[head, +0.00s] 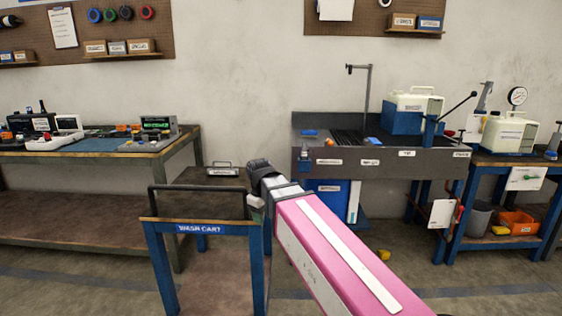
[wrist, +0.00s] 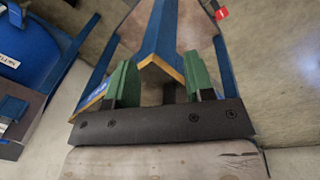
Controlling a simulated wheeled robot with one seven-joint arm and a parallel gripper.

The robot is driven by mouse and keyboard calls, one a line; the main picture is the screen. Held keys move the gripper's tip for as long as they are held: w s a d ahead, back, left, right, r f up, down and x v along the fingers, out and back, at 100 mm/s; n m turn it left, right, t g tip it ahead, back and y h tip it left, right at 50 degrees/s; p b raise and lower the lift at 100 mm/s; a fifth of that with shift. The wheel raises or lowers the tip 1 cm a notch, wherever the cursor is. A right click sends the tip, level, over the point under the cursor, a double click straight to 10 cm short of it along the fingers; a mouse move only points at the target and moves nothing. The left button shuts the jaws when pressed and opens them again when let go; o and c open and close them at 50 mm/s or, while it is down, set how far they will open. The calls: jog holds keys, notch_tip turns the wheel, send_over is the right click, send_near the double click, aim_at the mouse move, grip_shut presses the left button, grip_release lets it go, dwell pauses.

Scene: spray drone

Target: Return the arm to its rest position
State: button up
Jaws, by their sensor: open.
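My arm, pink with a white strip, reaches from the lower right of the head view toward the wash cart (head: 197,228). Its dark wrist is beside the cart's right end. My gripper (wrist: 162,82) shows in the wrist view as two green fingers, apart, with nothing held between them. In the head view only a small part of the gripper (head: 256,205) shows below the wrist, near the cart's right corner. The blue cart frame also shows beyond the fingers in the wrist view (wrist: 162,35). I cannot tell how close the fingers are to it.
A grey sink bench (head: 385,160) stands behind to the right, with a blue side table (head: 505,160) beyond it. A workbench (head: 90,155) with instruments stands at the left. A small yellow item (head: 384,254) lies on the floor. Open floor shows at the lower right.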

jog(key=s+d+f+m, duration=0.2)
jog(key=d+f+m, duration=0.1)
jog(key=d+f, duration=0.4)
jog(key=s+d+f+m+g, duration=0.1)
jog(key=d+f+m, duration=0.3)
jog(key=d+f, duration=0.4)
jog(key=s+d+f+m, duration=0.2)
jog(key=d+f+m, duration=0.1)
jog(key=d+f, duration=0.5)
jog(key=shift+s+d+f+m, duration=0.15)
jog(key=shift+s+d+m, duration=0.2)
jog(key=shift+d, duration=0.8)
jog(key=shift+a, duration=0.1)
